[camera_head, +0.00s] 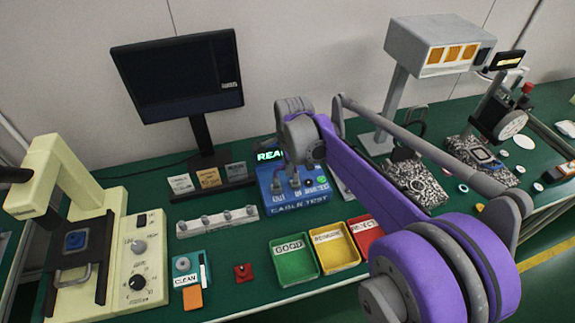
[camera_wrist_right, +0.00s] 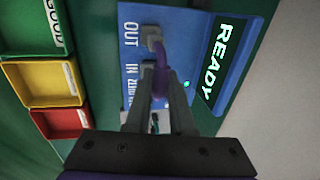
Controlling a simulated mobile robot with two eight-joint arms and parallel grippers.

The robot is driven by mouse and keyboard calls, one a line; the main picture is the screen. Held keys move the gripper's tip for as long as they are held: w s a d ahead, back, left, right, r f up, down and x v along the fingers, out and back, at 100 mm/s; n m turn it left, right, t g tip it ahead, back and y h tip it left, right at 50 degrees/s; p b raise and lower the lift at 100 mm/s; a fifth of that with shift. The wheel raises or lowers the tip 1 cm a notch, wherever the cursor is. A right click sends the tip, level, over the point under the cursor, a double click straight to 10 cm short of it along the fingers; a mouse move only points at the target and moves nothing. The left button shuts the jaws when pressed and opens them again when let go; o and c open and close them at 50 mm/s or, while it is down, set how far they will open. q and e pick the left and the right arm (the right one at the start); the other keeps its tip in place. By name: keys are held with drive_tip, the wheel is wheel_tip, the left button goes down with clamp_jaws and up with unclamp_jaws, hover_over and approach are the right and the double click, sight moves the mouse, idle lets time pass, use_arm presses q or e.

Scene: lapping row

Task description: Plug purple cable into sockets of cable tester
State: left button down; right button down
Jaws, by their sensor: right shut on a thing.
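The blue cable tester (camera_head: 315,213) stands mid-bench, and its display reads READY. In the right wrist view the tester (camera_wrist_right: 195,20) shows OUT and IN labels. A grey plug (camera_wrist_right: 151,38) of the purple cable sits at the OUT socket; I cannot tell how deep. The purple cable (camera_wrist_right: 162,82) runs from it down between the fingers of my right gripper (camera_wrist_right: 160,85). The gripper is shut on the cable close above the tester, near the IN label. The held end and the IN socket are largely hidden by the fingers. My left gripper is not in view.
Green (camera_head: 294,272), yellow (camera_head: 340,262) and red (camera_head: 362,222) bins stand in front of the tester. A white rail with knobs (camera_head: 218,228) lies to its left. A monitor (camera_head: 180,80) stands behind.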

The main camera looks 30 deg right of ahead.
drive_tip(key=shift+f+b, duration=0.7)
drive_tip(key=shift+f, duration=0.4)
drive_tip(key=c, duration=0.7)
unclamp_jaws()
wheel_tip(320, 180, up, 10)
drive_tip(key=s+p, duration=0.1)
drive_tip(key=s, duration=0.1)
drive_tip(key=shift+a+r, duration=0.25)
drive_tip(key=s+a+f+n+t+p, duration=0.1)
drive_tip(key=s+a+f+n, duration=0.3)
drive_tip(key=s+n, duration=0.5)
drive_tip(key=s+a+f+n+t+p, duration=0.2)
drive_tip(key=s+a+n, duration=0.4)
drive_tip(key=s+n, duration=0.4)
drive_tip(key=shift+a+f+n+y+p, duration=0.2)
drive_tip(key=shift+f+n+y+p, duration=0.1)
drive_tip(key=shift+f+n+p, duration=0.7)
